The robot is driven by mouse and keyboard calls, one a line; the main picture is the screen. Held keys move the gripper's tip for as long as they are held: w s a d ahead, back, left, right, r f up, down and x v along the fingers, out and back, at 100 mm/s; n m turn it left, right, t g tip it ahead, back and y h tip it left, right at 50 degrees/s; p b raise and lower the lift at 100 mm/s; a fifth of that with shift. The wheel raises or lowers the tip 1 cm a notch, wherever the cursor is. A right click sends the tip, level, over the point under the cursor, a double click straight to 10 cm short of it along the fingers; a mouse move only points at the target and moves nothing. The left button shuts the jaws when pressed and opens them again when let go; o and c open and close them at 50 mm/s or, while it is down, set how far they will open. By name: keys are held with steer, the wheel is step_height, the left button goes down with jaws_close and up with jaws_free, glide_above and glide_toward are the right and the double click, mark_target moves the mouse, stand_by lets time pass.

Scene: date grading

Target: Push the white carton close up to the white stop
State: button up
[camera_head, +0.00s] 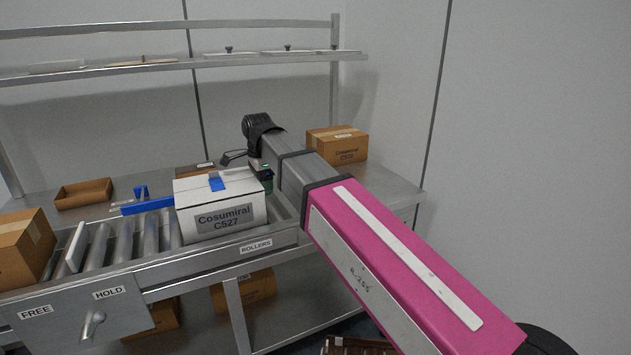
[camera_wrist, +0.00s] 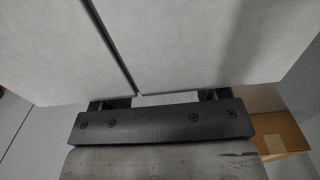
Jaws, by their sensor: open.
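The white carton (camera_head: 220,206), labelled Cosumiral C527 and with blue tape on top, sits upright on the rollers. The white stop (camera_head: 75,247) is a thin upright plate across the rollers to its left. Bare rollers show between them, so the two are apart. My gripper (camera_head: 266,178) is open and low at the carton's right side, partly hidden by the carton and my arm. In the wrist view, a large pale surface, apparently the carton (camera_wrist: 190,50), fills the space just beyond my gripper (camera_wrist: 163,101). Whether they touch cannot be told.
A brown carton (camera_head: 22,247) stands just left of the stop. Another brown carton (camera_head: 337,146) stands at the back right, and an open brown tray (camera_head: 83,194) at the back left.

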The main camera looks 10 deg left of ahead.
mark_target(178, 189)
steer(key=shift+s+a, duration=0.75)
steer(key=shift+a, duration=0.45)
steer(key=shift+s+a, duration=0.7)
steer(key=shift+a, duration=0.45)
steer(key=shift+s+a, duration=0.75)
steer(key=shift+a, duration=0.55)
steer(key=shift+s+a, duration=0.85)
steer(key=shift+a, duration=0.55)
steer(key=shift+s+a, duration=0.9)
steer(key=shift+a, duration=0.45)
steer(key=shift+s+a, duration=0.85)
steer(key=shift+a, duration=0.55)
steer(key=shift+s+a, duration=0.6)
steer(key=shift+a, duration=0.4)
steer(key=shift+s+a, duration=0.65)
steer(key=shift+a, duration=0.4)
steer(key=shift+s+a, duration=0.6)
steer(key=shift+a, duration=0.4)
steer(key=shift+d, duration=0.1)
steer(key=shift+w+d, duration=0.55)
steer(key=shift+d, duration=0.2)
steer(key=shift+r, duration=5)
